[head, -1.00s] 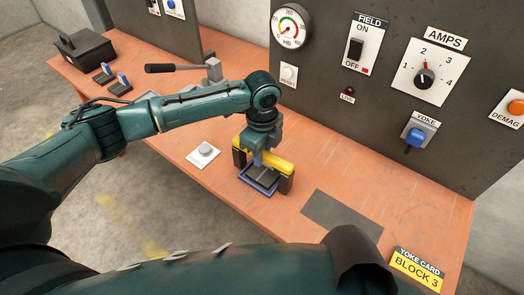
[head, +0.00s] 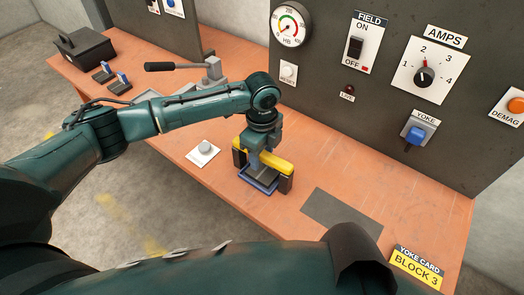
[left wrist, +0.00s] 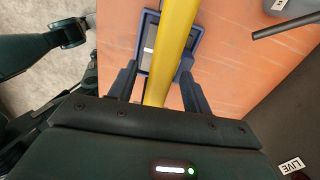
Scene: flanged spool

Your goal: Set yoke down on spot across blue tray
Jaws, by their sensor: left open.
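The yoke is a yellow bar (head: 280,164) with dark legs. It stands across the blue tray (head: 261,190) on the orange bench, one leg on each side. A dark block shows in the tray, partly covered by the bar and my gripper. My left gripper (head: 257,158) is directly over the bar with its jaws open. In the left wrist view the yellow bar (left wrist: 171,50) runs between the two separated fingers (left wrist: 160,88), with the blue tray (left wrist: 144,68) beneath it. My right gripper is out of view.
A dark panel with dials and switches rises behind the bench. A grey flat patch (head: 342,215) lies right of the tray. A white plate with a round knob (head: 204,150) lies left. A lever with a black handle (head: 172,67) stands behind my arm.

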